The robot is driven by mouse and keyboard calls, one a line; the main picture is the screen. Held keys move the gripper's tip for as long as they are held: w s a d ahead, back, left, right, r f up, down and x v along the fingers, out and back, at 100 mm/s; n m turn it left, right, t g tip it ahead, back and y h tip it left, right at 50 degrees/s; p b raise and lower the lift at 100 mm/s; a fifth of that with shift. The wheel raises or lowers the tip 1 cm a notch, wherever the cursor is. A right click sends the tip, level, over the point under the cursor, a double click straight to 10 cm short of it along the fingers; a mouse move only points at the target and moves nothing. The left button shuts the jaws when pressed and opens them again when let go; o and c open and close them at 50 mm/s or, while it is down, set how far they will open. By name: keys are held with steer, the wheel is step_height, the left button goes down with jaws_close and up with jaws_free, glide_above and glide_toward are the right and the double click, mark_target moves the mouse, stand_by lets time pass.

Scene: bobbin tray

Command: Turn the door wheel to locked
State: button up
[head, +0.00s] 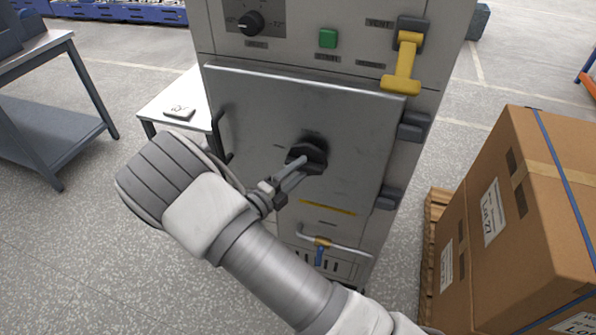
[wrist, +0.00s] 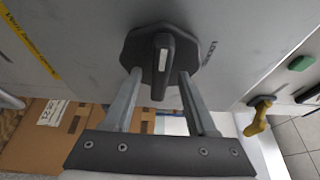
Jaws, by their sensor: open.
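The door wheel is a dark round knob (head: 314,150) in the middle of the grey cabinet door (head: 255,110). In the wrist view the wheel (wrist: 135,45) has a raised dark grip bar with a white mark. The bar points down in that picture, towards my gripper's crossbar. My gripper (head: 294,166) is at the wheel. In the wrist view my gripper (wrist: 159,78) is open, with one finger on each side of the bar. Gaps show beside the bar; contact with the wheel's face is unclear. A small dark label (wrist: 210,53) beside the wheel is too small to read surely.
A yellow-handled vent lever (head: 405,65), a green button (head: 328,38) and a black dial (head: 250,22) sit above the door. A blue-handled valve (head: 320,250) is below. A strapped carton (head: 535,200) stands right; a white side table (head: 165,105) stands left.

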jaws_close()
stand_by(0.3)
